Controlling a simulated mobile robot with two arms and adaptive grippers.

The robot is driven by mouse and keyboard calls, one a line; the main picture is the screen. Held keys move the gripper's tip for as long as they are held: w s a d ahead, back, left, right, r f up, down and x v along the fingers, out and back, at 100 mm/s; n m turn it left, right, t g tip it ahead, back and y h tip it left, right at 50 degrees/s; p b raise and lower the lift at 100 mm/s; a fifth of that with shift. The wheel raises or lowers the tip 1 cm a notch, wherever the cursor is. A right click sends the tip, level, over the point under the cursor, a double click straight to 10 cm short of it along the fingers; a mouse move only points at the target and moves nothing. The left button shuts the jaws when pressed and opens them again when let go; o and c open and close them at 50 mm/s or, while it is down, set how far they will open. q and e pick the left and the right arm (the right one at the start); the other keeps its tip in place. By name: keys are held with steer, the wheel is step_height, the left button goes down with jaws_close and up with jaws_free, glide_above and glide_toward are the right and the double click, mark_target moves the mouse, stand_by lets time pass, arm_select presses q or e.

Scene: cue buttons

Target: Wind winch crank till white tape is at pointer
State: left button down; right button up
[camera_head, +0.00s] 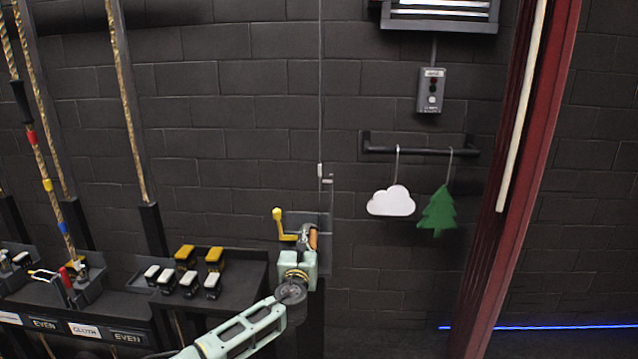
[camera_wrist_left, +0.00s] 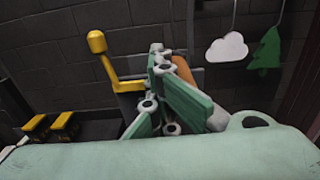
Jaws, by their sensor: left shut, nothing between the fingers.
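The yellow winch crank (camera_head: 278,222) stands with its knob up, on the left of the winch at the wall; it also shows in the left wrist view (camera_wrist_left: 104,70). My left gripper (camera_head: 305,232) is shut and empty in front of the winch, just right of the crank and apart from its knob. It partly hides the orange-brown winch drum (camera_head: 314,240). A thin cable rises from the winch, with a small white tape mark (camera_head: 320,170) on it. A small grey pointer (camera_head: 328,181) is beside the cable, slightly below the mark's middle. My right gripper is out of view.
A dark ledge (camera_head: 235,302) with yellow and white weights or levers (camera_head: 185,257) lies left of the winch. A white cloud (camera_head: 391,201) and green tree (camera_head: 438,211) hang from a wall bar at right. A button box (camera_head: 431,90) is above them. A red post stands farther right.

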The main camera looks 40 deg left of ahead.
arm_select(q)
steer(key=shift+d, duration=0.25)
